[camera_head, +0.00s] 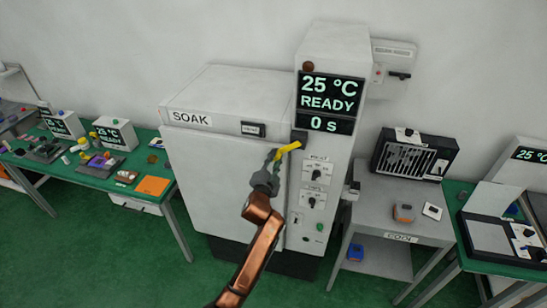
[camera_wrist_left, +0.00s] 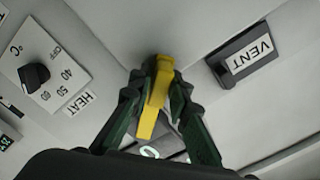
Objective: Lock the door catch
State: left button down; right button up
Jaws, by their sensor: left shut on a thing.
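The door catch is a yellow lever (camera_head: 289,147) on the front of the white SOAK cabinet (camera_head: 220,180), by the seam between door and control column. In the head view it slants down to the left from a dark mount (camera_head: 299,137). My left gripper (camera_head: 275,157) is at the lever's lower left end. In the left wrist view the yellow lever (camera_wrist_left: 155,100) lies between the green fingers of my left gripper (camera_wrist_left: 158,95), which are shut on it. The fingers hide part of the lever. My right gripper is not in view.
The control column has a display (camera_head: 330,100) reading 25 °C READY, 0 s, and knobs below it. A VENT handle (camera_wrist_left: 247,58) is close to the gripper. A grey cart (camera_head: 385,215) stands right; a green table (camera_head: 90,170) with small items stands left.

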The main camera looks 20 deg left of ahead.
pick_arm(q)
jog(key=shift+d+f+n, duration=0.1)
jog(key=shift+f+n, duration=0.2)
jog(key=shift+f, duration=0.05)
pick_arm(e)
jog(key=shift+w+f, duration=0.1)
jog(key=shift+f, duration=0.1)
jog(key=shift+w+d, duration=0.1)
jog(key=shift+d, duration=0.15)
pick_arm(q)
jog(key=c, duration=1.9)
grip_release()
jog(key=shift+c, duration=0.2)
jog(key=shift+s+r, duration=0.1)
jog(key=shift+s, duration=0.05)
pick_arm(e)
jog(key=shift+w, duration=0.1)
pick_arm(q)
jog(key=s, duration=1.1)
jog(key=shift+s+d, duration=0.35)
jog(key=shift+d, duration=0.05)
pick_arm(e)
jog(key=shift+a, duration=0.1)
